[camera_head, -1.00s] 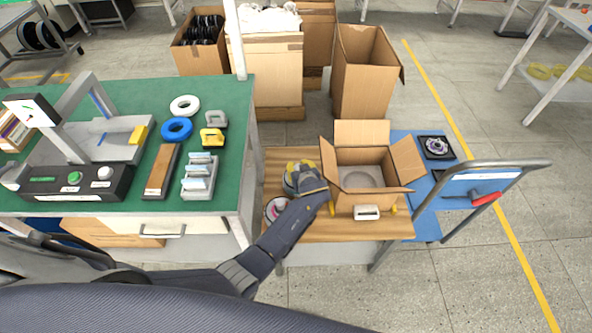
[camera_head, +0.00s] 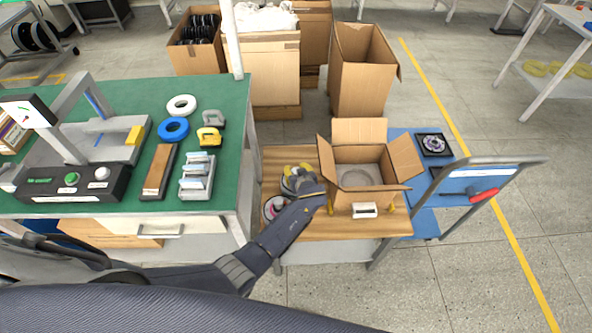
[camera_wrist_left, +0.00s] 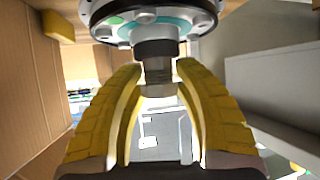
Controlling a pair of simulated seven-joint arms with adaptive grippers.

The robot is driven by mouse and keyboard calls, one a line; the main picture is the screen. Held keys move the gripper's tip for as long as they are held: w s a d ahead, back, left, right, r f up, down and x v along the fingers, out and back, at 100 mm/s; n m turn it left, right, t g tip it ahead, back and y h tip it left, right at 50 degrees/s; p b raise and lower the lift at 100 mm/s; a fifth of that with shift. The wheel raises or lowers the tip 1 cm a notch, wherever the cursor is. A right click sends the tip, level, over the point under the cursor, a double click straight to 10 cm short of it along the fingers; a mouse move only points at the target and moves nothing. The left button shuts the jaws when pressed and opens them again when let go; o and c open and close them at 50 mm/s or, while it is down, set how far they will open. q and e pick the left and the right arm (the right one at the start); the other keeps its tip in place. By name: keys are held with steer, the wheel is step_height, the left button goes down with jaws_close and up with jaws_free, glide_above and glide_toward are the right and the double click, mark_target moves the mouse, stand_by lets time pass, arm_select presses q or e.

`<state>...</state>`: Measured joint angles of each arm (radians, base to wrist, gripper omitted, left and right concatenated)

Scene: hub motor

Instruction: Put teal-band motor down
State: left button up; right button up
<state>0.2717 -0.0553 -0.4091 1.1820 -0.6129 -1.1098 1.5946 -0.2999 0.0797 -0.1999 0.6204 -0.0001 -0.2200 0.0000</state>
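The teal-band motor (camera_wrist_left: 155,18) fills the top of the left wrist view, a round metal disc with a teal ring and a short shaft. My left gripper (camera_wrist_left: 158,75) has its yellow fingers closed on both sides of that shaft. In the head view my left gripper (camera_head: 298,171) is low over the wooden table's left part, with the motor (camera_head: 289,184) mostly hidden under it. I cannot tell whether the motor's underside touches the table. My right gripper is not in view.
A second motor with a reddish band (camera_head: 273,208) lies close by at the table's left edge. An open carton (camera_head: 370,198) stands on the wooden table (camera_head: 325,227) just right of my gripper. The green bench (camera_head: 236,110) is to the left. A blue cart (camera_head: 425,222) stands right.

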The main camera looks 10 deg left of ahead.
arm_select(q)
steer(key=o, duration=0.3)
steer(key=shift+o, duration=0.2)
steer(key=shift+r, duration=0.1)
steer(key=v, duration=0.6)
steer(key=shift+r, duration=0.1)
steer(key=o, duration=0.4)
steer(key=shift+s+d+r, duration=0.3)
steer(key=shift+s+r, duration=0.1)
steer(key=shift+s, duration=0.15)
